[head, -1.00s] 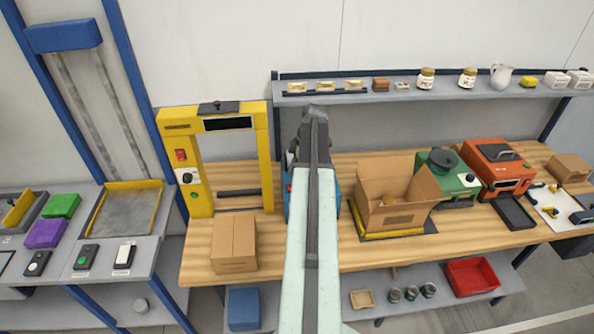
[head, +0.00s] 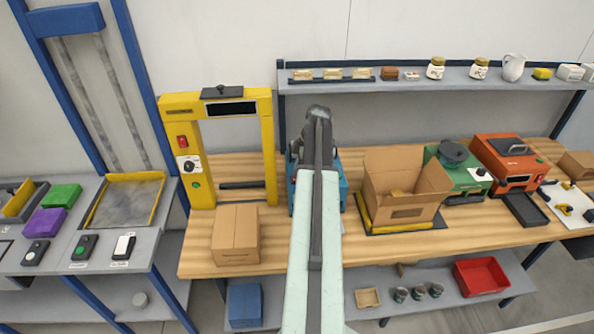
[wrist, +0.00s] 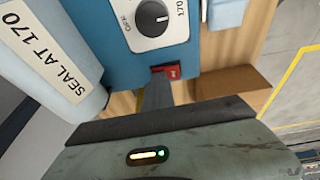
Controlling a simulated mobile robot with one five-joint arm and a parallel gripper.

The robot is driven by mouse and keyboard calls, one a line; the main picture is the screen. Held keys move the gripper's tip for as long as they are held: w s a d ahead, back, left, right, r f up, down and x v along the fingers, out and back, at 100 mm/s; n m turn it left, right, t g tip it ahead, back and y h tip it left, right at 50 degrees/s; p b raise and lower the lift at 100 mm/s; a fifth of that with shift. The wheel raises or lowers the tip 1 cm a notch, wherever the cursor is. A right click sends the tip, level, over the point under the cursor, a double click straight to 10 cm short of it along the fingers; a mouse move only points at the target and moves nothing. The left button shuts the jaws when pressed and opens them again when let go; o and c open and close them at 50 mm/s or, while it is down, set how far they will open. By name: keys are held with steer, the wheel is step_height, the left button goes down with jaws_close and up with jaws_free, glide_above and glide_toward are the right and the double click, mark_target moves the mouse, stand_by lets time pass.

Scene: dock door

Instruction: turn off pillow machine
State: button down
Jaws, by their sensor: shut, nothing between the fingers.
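A blue machine (head: 344,182) stands on the wooden bench, mostly hidden behind my arm in the head view. I take it to be the pillow machine. In the wrist view its blue front (wrist: 205,45) carries a round dial (wrist: 150,17) marked OFF and 170, and a small red switch (wrist: 173,71) below it. A pale roll with a "SEAL AT 170" label (wrist: 50,48) is at the left. My gripper (wrist: 159,88) is shut and empty, its dark fingers pointing at the red switch. The fingertips overlap the switch's left part; I cannot tell whether they touch.
A yellow frame machine (head: 190,165) with its own red switch and dial stands left. A closed carton (head: 236,236) sits before it. An open carton (head: 405,205) and green (head: 462,175) and orange (head: 510,165) machines stand right. A loaded shelf (head: 400,86) runs behind.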

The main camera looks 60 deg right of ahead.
steer(key=shift+s+a, duration=0.1)
steer(key=shift+s, duration=0.05)
steer(key=shift+s+a+r, duration=0.1)
steer(key=shift+s+a, duration=0.35)
steer(key=shift+a, duration=0.05)
steer(key=shift+r+p, duration=0.45)
steer(key=shift+p, duration=0.15)
steer(key=r+p, duration=0.4)
steer(key=shift+a+r, duration=0.25)
steer(key=p+v, duration=0.8)
steer(key=shift+s+d+r+p, duration=0.2)
steer(key=shift+s+d+p, duration=0.1)
